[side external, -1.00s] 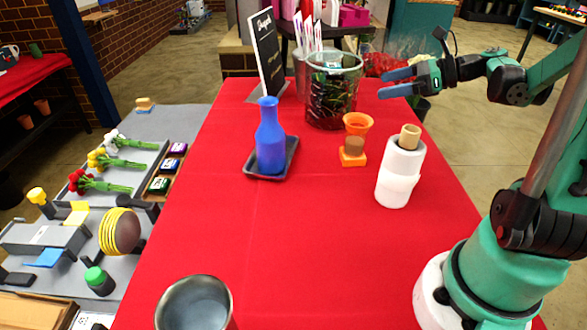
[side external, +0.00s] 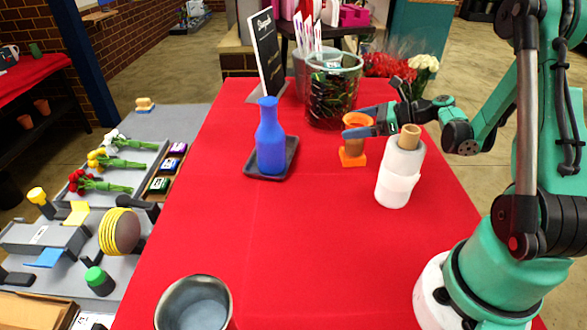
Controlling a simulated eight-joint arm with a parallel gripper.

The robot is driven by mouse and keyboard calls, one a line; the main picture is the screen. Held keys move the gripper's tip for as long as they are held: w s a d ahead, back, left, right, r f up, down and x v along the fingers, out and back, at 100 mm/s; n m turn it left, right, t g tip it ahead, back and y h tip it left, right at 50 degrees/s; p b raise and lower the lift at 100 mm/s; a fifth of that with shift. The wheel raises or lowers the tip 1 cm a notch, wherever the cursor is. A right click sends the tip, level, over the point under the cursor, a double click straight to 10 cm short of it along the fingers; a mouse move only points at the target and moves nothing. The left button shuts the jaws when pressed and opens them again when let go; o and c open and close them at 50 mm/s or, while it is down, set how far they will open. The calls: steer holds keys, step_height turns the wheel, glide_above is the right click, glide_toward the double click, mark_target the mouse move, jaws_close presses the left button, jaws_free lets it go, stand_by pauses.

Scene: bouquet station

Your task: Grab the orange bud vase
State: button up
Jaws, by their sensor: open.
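The orange bud vase (side external: 354,149) stands upright on the red table, with a flared rim and a square foot. My gripper (side external: 358,120) is open at the height of the vase's rim, reaching in from the right. Its blue-grey fingers point left. The nearer finger crosses in front of the vase just below the rim, and the other lies behind the rim, so the vase's upper part appears between them. I cannot tell whether either finger touches it.
A white paper roll (side external: 398,178) stands close in front, below my wrist. A glass vase with greenery (side external: 332,95) stands behind left. A blue bottle (side external: 270,140) is on a dark tray (side external: 290,158). A metal bucket (side external: 195,305) is at the front. The table's middle is clear.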

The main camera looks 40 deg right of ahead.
jaws_close()
stand_by(0.3)
steer(key=shift+r, duration=0.2)
